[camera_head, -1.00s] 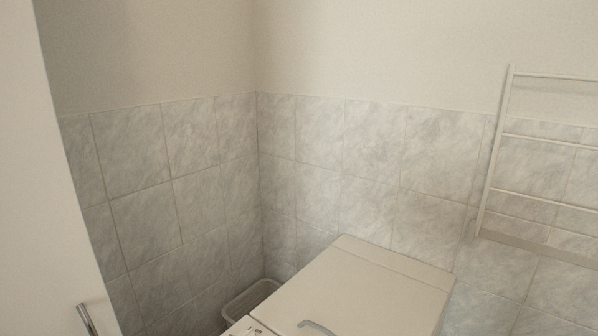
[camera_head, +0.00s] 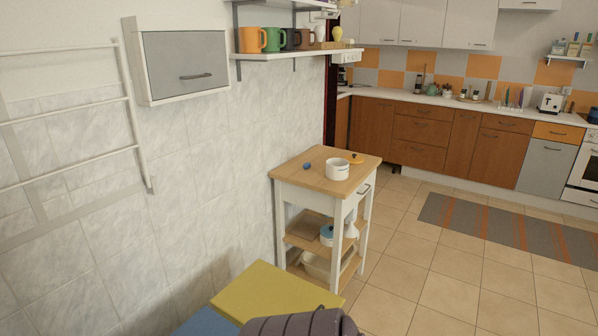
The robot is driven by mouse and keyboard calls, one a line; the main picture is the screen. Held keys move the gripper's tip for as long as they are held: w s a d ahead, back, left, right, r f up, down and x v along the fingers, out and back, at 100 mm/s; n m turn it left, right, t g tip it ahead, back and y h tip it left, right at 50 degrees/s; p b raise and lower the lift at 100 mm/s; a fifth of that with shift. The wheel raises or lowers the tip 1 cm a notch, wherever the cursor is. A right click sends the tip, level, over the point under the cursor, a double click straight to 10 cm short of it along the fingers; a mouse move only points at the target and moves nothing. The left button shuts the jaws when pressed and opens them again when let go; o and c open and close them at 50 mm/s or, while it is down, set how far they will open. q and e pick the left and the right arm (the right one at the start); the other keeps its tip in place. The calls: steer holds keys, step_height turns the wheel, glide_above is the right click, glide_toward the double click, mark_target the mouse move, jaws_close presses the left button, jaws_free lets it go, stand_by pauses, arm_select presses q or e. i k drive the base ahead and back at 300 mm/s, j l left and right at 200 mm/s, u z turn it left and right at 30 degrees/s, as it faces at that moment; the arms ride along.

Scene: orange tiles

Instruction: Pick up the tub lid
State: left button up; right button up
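A small orange-yellow flat piece (camera_head: 355,158) lies on top of the wooden kitchen cart, just behind and to the right of a white pot or tub (camera_head: 337,170). It looks like a lid, but it is too small to be sure it is the tub lid. A small round blue thing (camera_head: 307,167) lies left of the white tub. On the cart's lower shelves are a white and blue container (camera_head: 327,236) and a pale tub-like box (camera_head: 318,266), partly hidden by the cart frame. Neither of my grippers is in view.
The cart (camera_head: 300,176) stands against the tiled wall. Near me are a yellow panel (camera_head: 262,300), a blue one (camera_head: 205,322) and a dark ribbed thing (camera_head: 300,323). The tiled floor (camera_head: 440,285) right of the cart is open, with a striped rug (camera_head: 490,222) beyond.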

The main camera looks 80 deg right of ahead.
mark_target(353, 159)
steer(key=z, duration=3)
steer(key=k, duration=0.3)
steer(key=k+u, duration=0.1)
steer(key=u, duration=0.35)
steer(key=k+u, duration=0.15)
steer(key=u, duration=0.3)
steer(key=k+j+u, duration=0.1)
steer(key=u, duration=0.3)
steer(key=i+l+u, duration=0.15)
steer(key=l, duration=0.2)
steer(key=i+l+u, duration=0.1)
steer(key=l, duration=0.3)
steer(key=i+l+u, duration=0.15)
steer(key=l, duration=0.25)
steer(key=i+l+u, duration=0.1)
steer(key=l, duration=0.3)
steer(key=i+l+u, duration=0.15)
steer(key=l, duration=0.25)
